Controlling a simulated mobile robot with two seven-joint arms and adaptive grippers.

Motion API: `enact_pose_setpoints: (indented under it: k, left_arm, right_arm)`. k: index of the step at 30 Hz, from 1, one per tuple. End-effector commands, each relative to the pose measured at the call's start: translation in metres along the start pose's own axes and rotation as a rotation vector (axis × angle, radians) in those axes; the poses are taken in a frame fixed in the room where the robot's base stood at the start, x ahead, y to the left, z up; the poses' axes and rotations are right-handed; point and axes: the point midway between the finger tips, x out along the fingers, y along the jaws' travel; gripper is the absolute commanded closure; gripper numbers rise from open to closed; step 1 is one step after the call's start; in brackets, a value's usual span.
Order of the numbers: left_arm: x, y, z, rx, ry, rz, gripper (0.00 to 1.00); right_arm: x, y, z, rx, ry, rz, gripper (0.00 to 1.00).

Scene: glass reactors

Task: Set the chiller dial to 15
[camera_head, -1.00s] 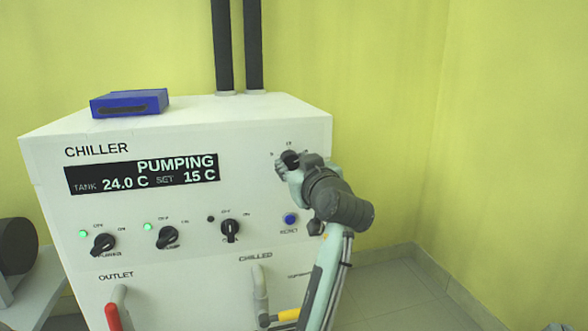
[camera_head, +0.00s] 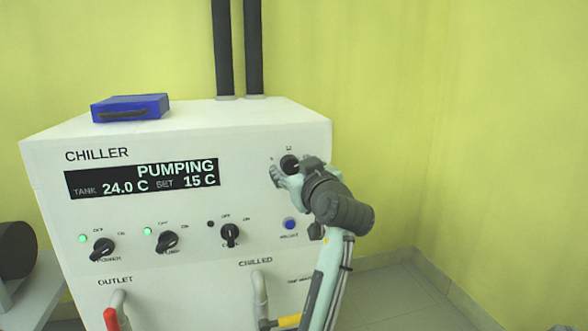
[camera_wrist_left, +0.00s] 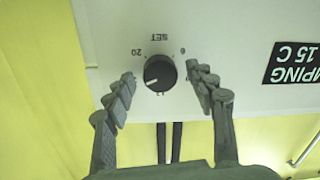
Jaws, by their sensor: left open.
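The chiller (camera_head: 240,130) is a white cabinet with a black display (camera_head: 142,174) reading PUMPING, TANK 24.0 C and SET 15 C. Its black set dial (camera_head: 289,163) sits at the upper right of the front panel. In the left wrist view the dial (camera_wrist_left: 160,73) is seen upside down, with a pale pointer line and the marks 20 and SET beside it. My left gripper (camera_head: 285,174) is at the dial, just below it. In the wrist view its open fingers (camera_wrist_left: 160,86) stand on either side of the dial, with a gap on both sides. My right gripper is not in view.
Three black switches (camera_head: 168,240) and a blue button (camera_head: 289,223) are lower on the panel. Hose fittings, one with a red handle (camera_head: 111,318), are below. A blue box (camera_head: 130,107) lies on top.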

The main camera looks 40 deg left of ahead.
Motion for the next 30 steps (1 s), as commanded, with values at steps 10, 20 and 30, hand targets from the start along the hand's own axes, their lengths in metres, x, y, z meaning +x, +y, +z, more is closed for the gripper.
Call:
enact_pose_setpoints:
  k: [10,20,30]
  left_arm:
    - [-0.004,0.011,-0.054,-0.008,0.002,0.002,0.45]
    - [-0.008,0.019,-0.095,-0.002,0.000,0.000,0.45]
    - [-0.008,0.019,-0.097,-0.001,0.000,0.000,0.45]
  right_arm:
    - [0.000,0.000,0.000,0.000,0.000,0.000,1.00]
    - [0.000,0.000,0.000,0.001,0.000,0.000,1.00]
    - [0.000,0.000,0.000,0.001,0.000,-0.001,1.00]
